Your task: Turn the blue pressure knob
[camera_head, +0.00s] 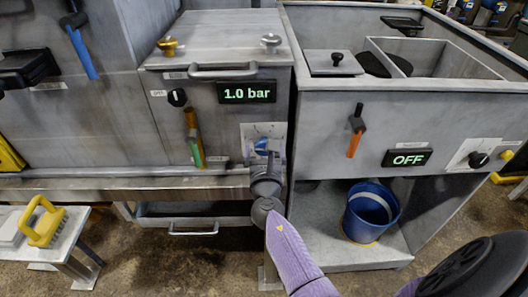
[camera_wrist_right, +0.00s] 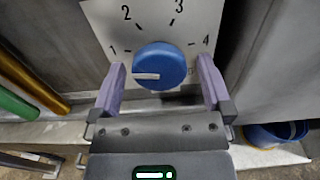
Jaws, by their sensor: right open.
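The display (camera_head: 247,92) reads 1.0 bar. My left gripper is not seen.
A display reading OFF (camera_head: 407,158) and a black knob (camera_head: 478,159) are on the right unit. A blue bucket (camera_head: 371,209) stands below. A yellow brush (camera_head: 45,224) lies at left.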

